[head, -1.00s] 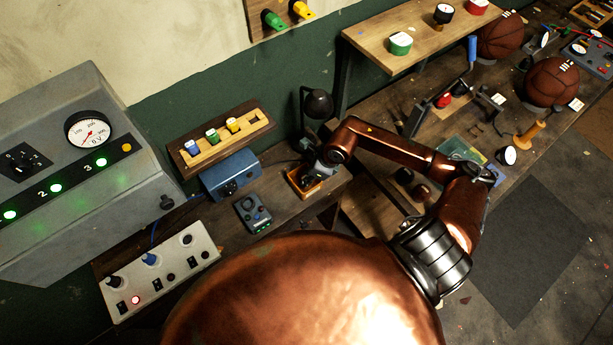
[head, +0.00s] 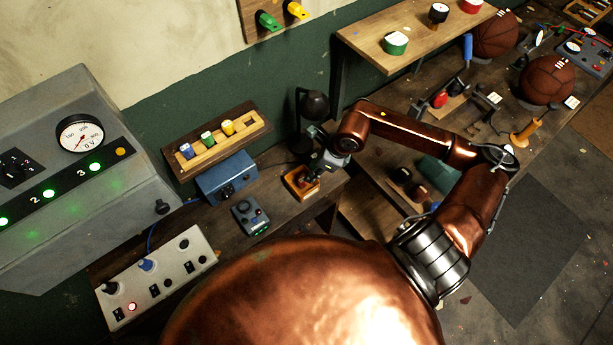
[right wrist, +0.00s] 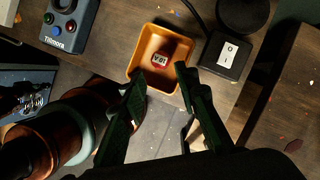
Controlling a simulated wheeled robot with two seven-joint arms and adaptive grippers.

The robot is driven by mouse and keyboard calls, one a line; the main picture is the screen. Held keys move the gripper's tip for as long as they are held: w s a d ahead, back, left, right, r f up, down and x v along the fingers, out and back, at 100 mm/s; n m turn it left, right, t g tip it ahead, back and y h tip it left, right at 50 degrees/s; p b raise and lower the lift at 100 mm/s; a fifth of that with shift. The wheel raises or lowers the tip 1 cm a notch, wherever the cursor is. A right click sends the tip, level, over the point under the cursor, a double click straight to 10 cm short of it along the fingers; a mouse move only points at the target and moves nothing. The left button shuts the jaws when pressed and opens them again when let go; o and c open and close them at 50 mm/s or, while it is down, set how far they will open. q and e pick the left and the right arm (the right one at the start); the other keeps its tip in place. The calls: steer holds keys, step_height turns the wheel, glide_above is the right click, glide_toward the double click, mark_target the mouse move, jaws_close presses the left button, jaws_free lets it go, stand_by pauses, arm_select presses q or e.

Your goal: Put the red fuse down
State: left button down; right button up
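The red fuse (right wrist: 162,60), with a white label, lies inside a small orange tray (right wrist: 142,45) in the right wrist view. In the head view the orange tray (head: 290,190) stands on the bench below my right gripper (head: 325,162), and the fuse is too small to make out clearly. My right gripper (right wrist: 160,78) also shows in the right wrist view, with its two dark green fingers spread and nothing between them. Its fingertips point at the tray. Whether they touch it cannot be told. My left gripper is not in view.
A black switch box (right wrist: 226,55) stands right of the tray, with a dark round base behind it. A control box (right wrist: 69,22) lies left. A wooden rack (head: 255,125) holds blue, green and yellow fuses. The bench edge is close in front of the tray.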

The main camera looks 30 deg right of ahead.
steer(key=shift+v, duration=2)
